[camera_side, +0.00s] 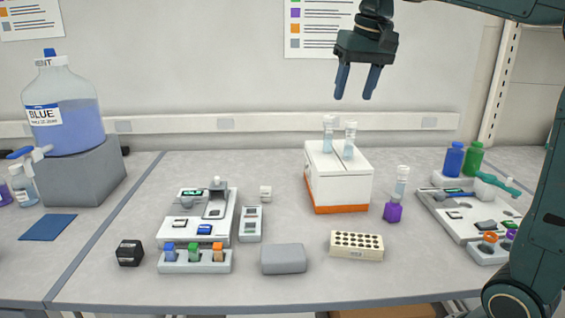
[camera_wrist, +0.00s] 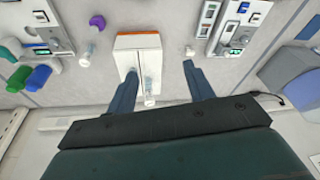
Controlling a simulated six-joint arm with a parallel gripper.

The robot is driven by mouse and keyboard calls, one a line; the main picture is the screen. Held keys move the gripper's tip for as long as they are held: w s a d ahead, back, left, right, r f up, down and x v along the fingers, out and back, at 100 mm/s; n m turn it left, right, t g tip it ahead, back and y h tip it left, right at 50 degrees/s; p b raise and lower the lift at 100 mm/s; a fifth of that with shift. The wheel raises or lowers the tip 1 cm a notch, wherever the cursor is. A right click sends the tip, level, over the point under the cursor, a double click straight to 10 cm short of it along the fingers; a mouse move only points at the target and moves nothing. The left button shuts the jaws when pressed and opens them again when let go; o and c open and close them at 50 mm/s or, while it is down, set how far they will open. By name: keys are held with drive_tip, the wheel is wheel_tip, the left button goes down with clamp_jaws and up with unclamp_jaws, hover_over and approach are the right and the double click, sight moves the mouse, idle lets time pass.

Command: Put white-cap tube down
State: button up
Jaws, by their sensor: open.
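Two clear white-cap tubes stand upright in the top of a white box with an orange base (camera_side: 338,190), a left one (camera_side: 328,135) and a right one (camera_side: 350,140). A third white-cap tube (camera_side: 402,181) stands upright at a purple holder (camera_side: 393,211), right of the box. My gripper (camera_side: 355,95) is open and empty, high above the box. In the wrist view its fingers (camera_wrist: 160,72) are spread, with one tube (camera_wrist: 149,99) visible between them. The left finger partly covers the box there, and the other box tube is hard to make out.
A beige rack with holes (camera_side: 356,245) and a grey block (camera_side: 283,260) lie in front. A device tray (camera_side: 190,232) stands left, another (camera_side: 465,230) right, with blue (camera_side: 454,160) and green (camera_side: 473,160) bottles behind.

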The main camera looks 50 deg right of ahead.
drive_tip(key=s+a+f+n+t, duration=0.1)
drive_tip(key=s+a+f+n, duration=0.2)
drive_tip(key=s+a+f, duration=0.2)
drive_tip(key=s+a+f+n+t, duration=0.1)
drive_tip(key=s+a+f, duration=0.3)
drive_tip(key=s+f, duration=0.6)
drive_tip(key=s+n, duration=0.1)
drive_tip(key=s, duration=0.2)
drive_tip(key=shift+s+a+f+n+t+y, duration=0.3)
drive_tip(key=shift+s+a+n+t+y, duration=0.1)
